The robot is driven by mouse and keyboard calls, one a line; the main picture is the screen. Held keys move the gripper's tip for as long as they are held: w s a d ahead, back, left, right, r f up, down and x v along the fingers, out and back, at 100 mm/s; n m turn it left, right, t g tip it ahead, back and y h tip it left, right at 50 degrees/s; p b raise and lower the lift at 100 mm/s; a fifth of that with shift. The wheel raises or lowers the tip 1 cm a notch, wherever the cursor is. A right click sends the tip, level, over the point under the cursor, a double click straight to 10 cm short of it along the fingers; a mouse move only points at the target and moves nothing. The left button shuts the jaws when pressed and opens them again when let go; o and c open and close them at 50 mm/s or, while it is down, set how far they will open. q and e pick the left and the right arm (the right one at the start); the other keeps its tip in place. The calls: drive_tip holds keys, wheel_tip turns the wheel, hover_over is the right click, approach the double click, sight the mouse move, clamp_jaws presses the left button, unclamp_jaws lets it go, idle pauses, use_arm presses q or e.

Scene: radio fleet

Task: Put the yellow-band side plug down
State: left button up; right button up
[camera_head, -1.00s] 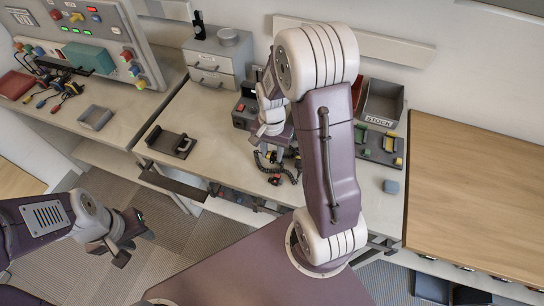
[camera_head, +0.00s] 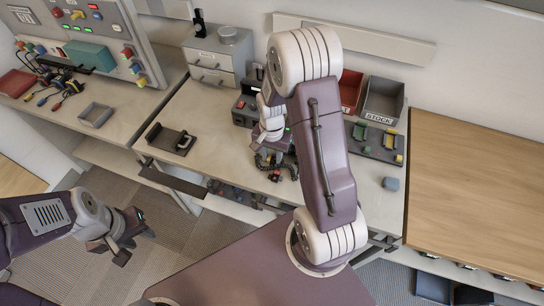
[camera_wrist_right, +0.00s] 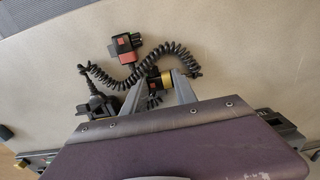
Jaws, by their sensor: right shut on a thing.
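The yellow-band side plug (camera_wrist_right: 166,77) shows in the right wrist view between the grey fingers of my right gripper (camera_wrist_right: 158,92), which is shut on it. Its black coiled cord loops over the bench, close to a second plug (camera_wrist_right: 122,43) with a red block lying just beyond. In the head view my right gripper (camera_head: 272,158) is low over the middle bench, and my own arm hides much around it. Whether the held plug touches the bench I cannot tell. My left gripper (camera_head: 133,243) is open and empty, over the floor in front of the benches.
A dark cradle (camera_head: 171,139) and a grey tray (camera_head: 96,115) lie to the left. A STOCK bin (camera_head: 383,100), a red bin (camera_head: 351,90), and a dark fixture (camera_head: 375,143) with green and yellow pieces stand right. Bare bench lies between the cradle and my right gripper.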

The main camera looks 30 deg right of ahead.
sight(272, 157)
drive_tip(key=shift+s+a+f, duration=0.1)
drive_tip(key=shift+s+f, duration=0.25)
drive_tip(key=shift+f, duration=0.1)
drive_tip(key=o, duration=1.1)
drive_tip(key=shift+o, duration=0.4)
drive_tip(key=shift+a+f, duration=0.1)
drive_tip(key=shift+a, duration=0.1)
drive_tip(key=shift+s, duration=0.1)
drive_tip(key=r, duration=0.2)
drive_tip(key=r+p, duration=0.1)
drive_tip(key=w+d+r, duration=0.1)
drive_tip(key=r, duration=0.1)
drive_tip(key=shift+w+r, duration=0.1)
drive_tip(key=shift+r, duration=0.2)
wheel_tip(272, 157, up, 7)
drive_tip(key=p, duration=0.2)
drive_tip(key=s+a+f+n+t, duration=0.1)
drive_tip(key=s+a+n, duration=0.6)
drive_tip(key=s+n, duration=0.1)
drive_tip(key=shift+s+f+n, duration=0.2)
drive_tip(key=shift+s+n, duration=0.1)
drive_tip(key=shift+n, duration=0.6)
